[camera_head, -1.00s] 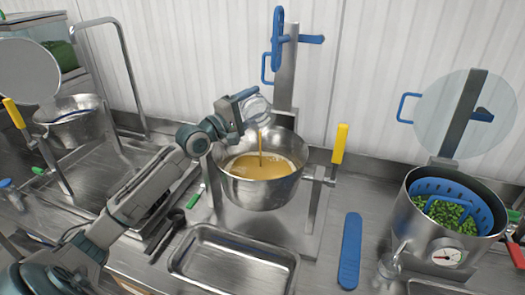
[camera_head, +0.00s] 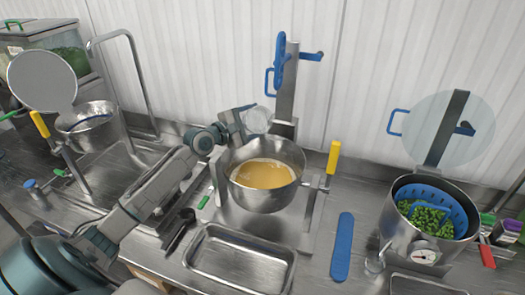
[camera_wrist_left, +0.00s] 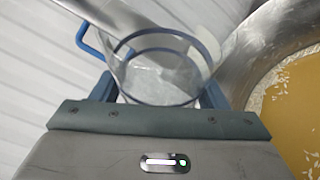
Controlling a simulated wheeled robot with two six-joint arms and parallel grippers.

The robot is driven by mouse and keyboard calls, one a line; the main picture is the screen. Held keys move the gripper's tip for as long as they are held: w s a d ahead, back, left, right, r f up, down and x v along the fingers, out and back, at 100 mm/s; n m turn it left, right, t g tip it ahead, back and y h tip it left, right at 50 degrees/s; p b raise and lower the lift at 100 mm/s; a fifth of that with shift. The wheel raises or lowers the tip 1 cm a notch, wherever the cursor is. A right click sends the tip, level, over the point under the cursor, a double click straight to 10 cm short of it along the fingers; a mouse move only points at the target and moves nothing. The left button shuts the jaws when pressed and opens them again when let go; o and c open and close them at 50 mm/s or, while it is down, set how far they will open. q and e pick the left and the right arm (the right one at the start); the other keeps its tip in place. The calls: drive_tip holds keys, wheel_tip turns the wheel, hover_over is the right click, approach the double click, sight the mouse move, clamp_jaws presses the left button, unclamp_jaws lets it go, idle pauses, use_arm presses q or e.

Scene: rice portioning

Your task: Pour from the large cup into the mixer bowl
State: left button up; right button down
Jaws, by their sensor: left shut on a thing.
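The large cup (camera_head: 258,121) is clear and looks empty of yellow liquid. It also shows in the left wrist view (camera_wrist_left: 158,88), between the fingers. My left gripper (camera_head: 243,120) is shut on the cup and holds it above the back rim of the mixer bowl. The mixer bowl (camera_head: 262,202) is steel and holds yellow liquid with pale grains in it. Its rim and contents also show at the right of the left wrist view (camera_wrist_left: 255,75). No stream falls from the cup. My right gripper is not in view.
An empty steel tray (camera_head: 212,278) lies in front of the bowl. A blue paddle (camera_head: 343,247) lies to its right. A pot (camera_head: 397,228) with a blue basket of green pieces stands at the right. A yellow-handled lever (camera_head: 333,157) rises beside the bowl.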

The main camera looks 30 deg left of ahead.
sight(251, 122)
use_arm(q)
drive_tip(key=shift+w+f+n+g+b, duration=0.1)
drive_tip(key=shift+f+n+g+b, duration=0.2)
drive_tip(key=shift+f+n+g, duration=0.5)
drive_tip(key=shift+w+n, duration=0.1)
drive_tip(key=shift+n, duration=0.9)
drive_tip(key=shift+w+a+f+n+g+h, duration=0.2)
drive_tip(key=shift+w+a+n+g+h, duration=0.25)
drive_tip(key=shift+a+n+g, duration=0.3)
drive_tip(key=shift+w+a+r+n+g+h, duration=0.1)
drive_tip(key=shift+w+a+n+g+h, duration=0.15)
drive_tip(key=shift+n, duration=0.25)
drive_tip(key=shift+a+r+n+g+h, duration=0.1)
drive_tip(key=shift+n+g, duration=0.2)
drive_tip(key=shift+n, duration=0.15)
drive_tip(key=shift+w+a+f+n+g+h, duration=0.2)
drive_tip(key=shift+f+n+g+h, duration=0.15)
drive_tip(key=shift+n, duration=0.25)
drive_tip(key=shift+s+f, duration=0.1)
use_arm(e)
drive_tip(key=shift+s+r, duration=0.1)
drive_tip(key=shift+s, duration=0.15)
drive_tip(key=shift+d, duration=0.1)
